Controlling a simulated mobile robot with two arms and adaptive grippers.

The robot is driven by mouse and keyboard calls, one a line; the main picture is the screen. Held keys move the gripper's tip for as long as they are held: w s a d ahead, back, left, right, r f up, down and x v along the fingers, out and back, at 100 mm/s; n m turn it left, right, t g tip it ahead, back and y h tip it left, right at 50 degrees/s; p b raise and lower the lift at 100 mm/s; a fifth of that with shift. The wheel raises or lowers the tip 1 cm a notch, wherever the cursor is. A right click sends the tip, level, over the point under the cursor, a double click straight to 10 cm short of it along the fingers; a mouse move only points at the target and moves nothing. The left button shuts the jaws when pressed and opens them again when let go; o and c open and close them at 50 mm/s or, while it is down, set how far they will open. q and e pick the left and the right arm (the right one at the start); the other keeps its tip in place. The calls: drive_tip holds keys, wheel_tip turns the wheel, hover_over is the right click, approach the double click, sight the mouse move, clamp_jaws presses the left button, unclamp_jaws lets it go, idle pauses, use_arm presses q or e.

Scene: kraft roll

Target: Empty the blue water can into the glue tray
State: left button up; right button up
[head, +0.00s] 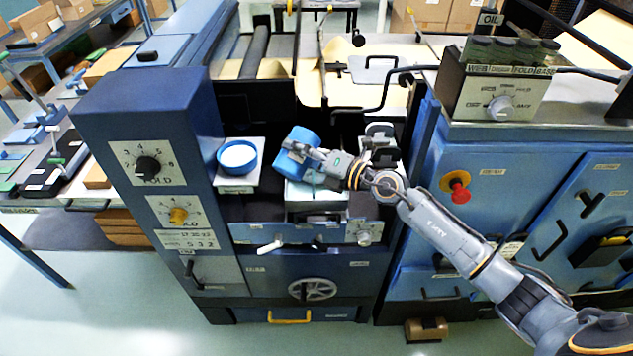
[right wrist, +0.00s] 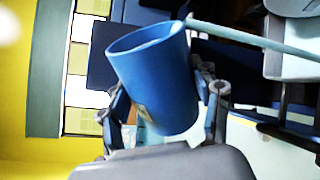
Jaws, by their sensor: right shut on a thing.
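The blue water can (head: 299,143) is held tilted well over in my right gripper (head: 318,161), above the pale glue tray (head: 318,206) in the middle bay of the machine. In the right wrist view the can (right wrist: 155,80) sits between the two fingers of the right gripper (right wrist: 165,108), which are shut on its sides. A pale thin streak (right wrist: 250,40) runs from the can's lip to the right and looks like a stream of water. The inside of the can is mostly hidden. My left gripper is not in view.
A round blue pot (head: 237,157) with pale contents stands on a white stand left of the tray. The blue control column (head: 150,130) is further left. A red stop button (head: 457,187) is on the right cabinet, near my right arm.

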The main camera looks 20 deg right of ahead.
sight(305, 131)
drive_tip(key=shift+w+d+r+m+p, duration=0.1)
drive_tip(key=shift+r+m+p, duration=0.9)
drive_tip(key=shift+r, duration=0.35)
idle(0.5)
drive_tip(key=shift+w+d+r+m+g+p, duration=0.3)
drive_tip(key=shift+w+d+r+m+p, duration=0.2)
drive_tip(key=shift+m+p, duration=0.2)
idle(0.7)
drive_tip(key=shift+r+p, duration=0.2)
drive_tip(key=shift+p, duration=0.2)
drive_tip(key=shift+w+d+r+m+y+p, duration=0.15)
drive_tip(key=shift+r+m+p, duration=0.3)
drive_tip(key=shift+p, duration=0.25)
drive_tip(key=shift+d+r+m+y+p, duration=0.15)
drive_tip(key=shift+r+m+p, duration=0.25)
drive_tip(key=shift+p, duration=0.3)
drive_tip(key=shift+w+r+m+p, duration=0.1)
drive_tip(key=shift+r+m+p, duration=0.1)
drive_tip(key=shift+m+p, duration=0.25)
